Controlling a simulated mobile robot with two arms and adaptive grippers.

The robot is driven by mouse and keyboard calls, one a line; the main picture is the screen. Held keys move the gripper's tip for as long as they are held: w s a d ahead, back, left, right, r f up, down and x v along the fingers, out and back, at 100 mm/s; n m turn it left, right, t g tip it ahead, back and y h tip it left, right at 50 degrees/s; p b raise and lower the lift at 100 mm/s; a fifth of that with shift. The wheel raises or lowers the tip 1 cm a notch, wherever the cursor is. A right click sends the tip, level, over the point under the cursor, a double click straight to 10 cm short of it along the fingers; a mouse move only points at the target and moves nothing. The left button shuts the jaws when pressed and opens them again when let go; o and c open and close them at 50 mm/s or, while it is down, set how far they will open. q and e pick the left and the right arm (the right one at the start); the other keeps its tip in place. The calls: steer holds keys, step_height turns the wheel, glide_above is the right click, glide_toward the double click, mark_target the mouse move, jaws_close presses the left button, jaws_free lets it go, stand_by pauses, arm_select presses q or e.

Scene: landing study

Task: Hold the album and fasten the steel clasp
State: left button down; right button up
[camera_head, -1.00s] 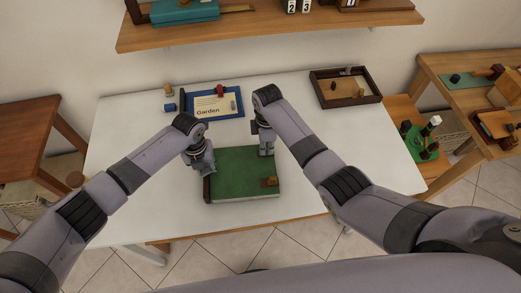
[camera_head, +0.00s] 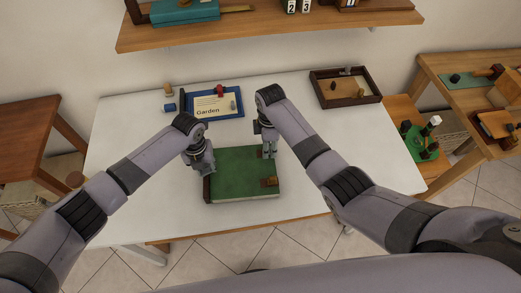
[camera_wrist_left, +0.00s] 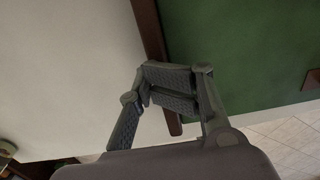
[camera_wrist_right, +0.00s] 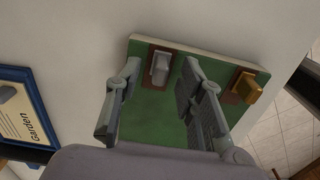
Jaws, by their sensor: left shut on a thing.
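The green album (camera_head: 240,180) lies closed on the white table, with a brown spine at its left; it also shows in the left wrist view (camera_wrist_left: 240,50). My left gripper (camera_head: 205,171) is shut on the album at the spine side. My right gripper (camera_head: 269,156) is open above the album's right edge. In the right wrist view the steel clasp (camera_wrist_right: 160,68), on a brown strap, shows beyond and between its open fingers (camera_wrist_right: 160,95). A brass clasp (camera_wrist_right: 247,86) sits apart on a second strap. The steel clasp is hidden by my right gripper in the head view.
A blue-framed Garden card (camera_head: 212,103) lies behind the album, with small blocks near it. A brown wooden tray (camera_head: 345,88) stands at the back right of the table. The table (camera_head: 340,150) is clear right of the album.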

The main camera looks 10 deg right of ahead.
step_height(320, 180, up, 12)
stand_by(0.6)
stand_by(0.4)
arm_select(q)
steer(key=c, duration=1.2)
jaws_free()
